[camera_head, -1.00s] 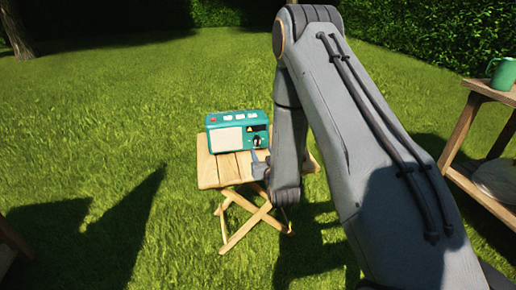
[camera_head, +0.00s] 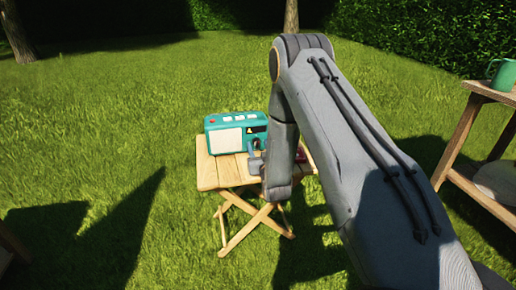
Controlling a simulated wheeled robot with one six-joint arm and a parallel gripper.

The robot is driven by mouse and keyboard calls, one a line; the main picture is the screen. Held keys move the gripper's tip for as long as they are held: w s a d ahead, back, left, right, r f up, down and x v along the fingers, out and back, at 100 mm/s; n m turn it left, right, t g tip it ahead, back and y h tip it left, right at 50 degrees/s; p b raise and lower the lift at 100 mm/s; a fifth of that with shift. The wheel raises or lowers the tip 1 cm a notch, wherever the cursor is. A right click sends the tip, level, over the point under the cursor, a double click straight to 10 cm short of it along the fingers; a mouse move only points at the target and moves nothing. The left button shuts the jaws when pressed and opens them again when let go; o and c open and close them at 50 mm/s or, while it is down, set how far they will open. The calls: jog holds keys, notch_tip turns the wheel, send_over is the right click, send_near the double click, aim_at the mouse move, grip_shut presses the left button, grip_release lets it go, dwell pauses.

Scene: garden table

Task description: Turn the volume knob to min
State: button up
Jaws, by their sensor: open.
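A teal radio (camera_head: 228,132) with a pale front panel and light buttons on top stands on a small wooden folding table (camera_head: 207,172). A dark panel with a small yellow mark is at the right of its front. The volume knob (camera_head: 257,142) seems to be the dark round part low on that side, mostly hidden behind my gripper. My gripper (camera_head: 254,158) is open in front of the radio's right end, close to the knob. I cannot tell whether it touches it.
A wooden shelf stand (camera_head: 463,135) with a green mug (camera_head: 503,74) is at the right edge. A small reddish thing (camera_head: 301,156) shows behind my arm on the table's right. The table's left front is bare, with open grass around it.

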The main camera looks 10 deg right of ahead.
jog(key=c, duration=1.1)
jog(key=shift+o, duration=0.2)
jog(key=shift+n+p, duration=0.3)
jog(key=shift+n, duration=1.2)
jog(key=o, duration=1.1)
jog(key=shift+c, duration=0.2)
jog(key=shift+s, duration=0.1)
jog(key=shift+s+p, duration=0.4)
jog(key=shift+s, duration=3.4)
